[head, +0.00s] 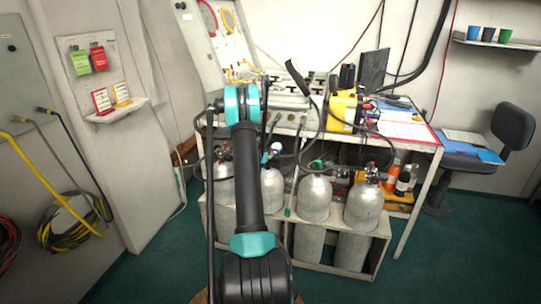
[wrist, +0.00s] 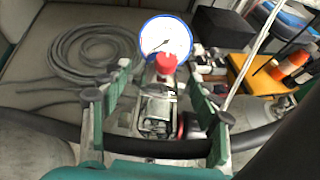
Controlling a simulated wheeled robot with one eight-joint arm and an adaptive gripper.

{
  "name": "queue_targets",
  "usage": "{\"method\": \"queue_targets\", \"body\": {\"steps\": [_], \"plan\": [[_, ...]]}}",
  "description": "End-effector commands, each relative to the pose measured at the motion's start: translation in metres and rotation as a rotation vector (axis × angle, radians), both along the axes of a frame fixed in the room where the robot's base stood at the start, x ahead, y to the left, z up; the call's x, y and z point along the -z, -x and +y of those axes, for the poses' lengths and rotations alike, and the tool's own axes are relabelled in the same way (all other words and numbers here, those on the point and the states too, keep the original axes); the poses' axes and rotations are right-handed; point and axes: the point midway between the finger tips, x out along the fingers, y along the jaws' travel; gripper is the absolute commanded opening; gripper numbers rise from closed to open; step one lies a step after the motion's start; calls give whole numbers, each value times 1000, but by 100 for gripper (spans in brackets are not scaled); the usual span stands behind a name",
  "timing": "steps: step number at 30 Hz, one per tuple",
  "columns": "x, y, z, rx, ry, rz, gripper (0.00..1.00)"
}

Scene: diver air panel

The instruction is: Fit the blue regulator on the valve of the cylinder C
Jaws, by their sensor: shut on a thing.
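My gripper (wrist: 157,88) is shut on the blue regulator, with one finger on each side of its metal body (wrist: 156,112). The blue regulator's blue-rimmed white gauge (wrist: 166,37) and red knob (wrist: 166,63) face the wrist camera. In the head view the gauge (head: 275,148) shows just right of my arm, among the cylinder tops. Several grey cylinders stand in a row: one at left (head: 220,185), one partly behind my arm (head: 271,188), one with a green knob (head: 315,198), and one at right (head: 362,206). I cannot read which is cylinder C. The regulator's underside is hidden.
The cylinders stand in a pale rack (head: 378,262) under a cluttered workbench (head: 425,148). A black hose (wrist: 150,148) crosses low in the wrist view. A coiled hose (wrist: 95,52) lies beyond.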

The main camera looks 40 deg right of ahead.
Motion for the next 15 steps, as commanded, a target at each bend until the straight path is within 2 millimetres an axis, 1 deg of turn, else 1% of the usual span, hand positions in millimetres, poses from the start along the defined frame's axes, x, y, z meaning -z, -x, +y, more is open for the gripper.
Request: {"method": "queue_targets", "body": {"steps": [1,2,7,15], "plan": [[0,0,0,0,1,0,6],[0,0,0,0,1,0,63],[0,0,0,0,0,0,84],[1,0,0,0,-1,0,85]]}}
